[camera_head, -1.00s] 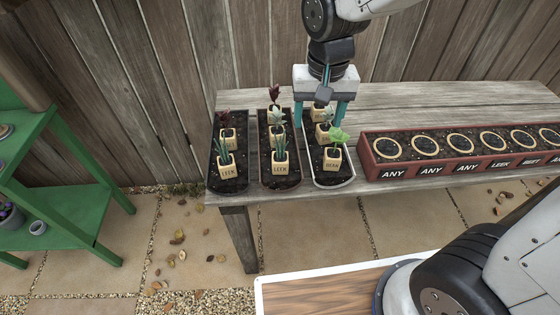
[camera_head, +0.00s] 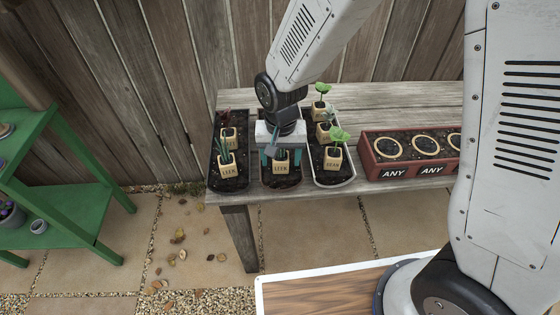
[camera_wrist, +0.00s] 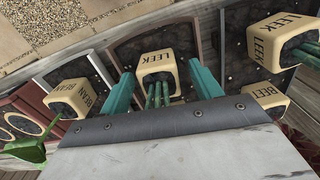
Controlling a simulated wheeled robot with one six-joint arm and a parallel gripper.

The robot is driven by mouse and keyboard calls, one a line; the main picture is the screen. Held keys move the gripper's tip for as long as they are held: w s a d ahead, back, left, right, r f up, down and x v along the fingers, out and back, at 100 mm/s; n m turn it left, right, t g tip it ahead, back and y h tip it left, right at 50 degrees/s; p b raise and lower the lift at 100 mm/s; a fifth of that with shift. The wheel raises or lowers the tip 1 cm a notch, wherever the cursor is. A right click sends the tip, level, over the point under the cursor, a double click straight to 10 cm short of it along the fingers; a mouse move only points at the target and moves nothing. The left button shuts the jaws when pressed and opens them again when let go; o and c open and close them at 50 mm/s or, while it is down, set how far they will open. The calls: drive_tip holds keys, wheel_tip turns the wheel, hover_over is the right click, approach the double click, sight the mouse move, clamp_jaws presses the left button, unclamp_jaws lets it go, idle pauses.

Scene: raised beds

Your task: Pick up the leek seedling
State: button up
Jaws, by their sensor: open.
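My gripper (camera_head: 281,156) is open over the middle tray (camera_head: 279,184), at its front pot. In the wrist view its two teal fingers (camera_wrist: 162,90) stand on either side of a cream pot labelled LEEK (camera_wrist: 156,66), which holds the green stalks of a leek seedling (camera_wrist: 157,95). This leek pot also shows in the head view (camera_head: 281,168), its plant mostly hidden by my gripper. A second LEEK pot (camera_head: 228,171) with green leaves stands at the front of the left tray (camera_head: 230,187); it also shows in the wrist view (camera_wrist: 281,42).
The right tray (camera_head: 333,183) holds several potted seedlings, with a BEAN pot (camera_head: 333,160) at its front. A BEET pot (camera_wrist: 268,95) shows in the wrist view. A red planter (camera_head: 372,173) with round openings stands further right on the wooden table (camera_head: 400,96).

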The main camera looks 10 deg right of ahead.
drive_tip(key=shift+f, duration=0.15)
drive_tip(key=c, duration=1.1)
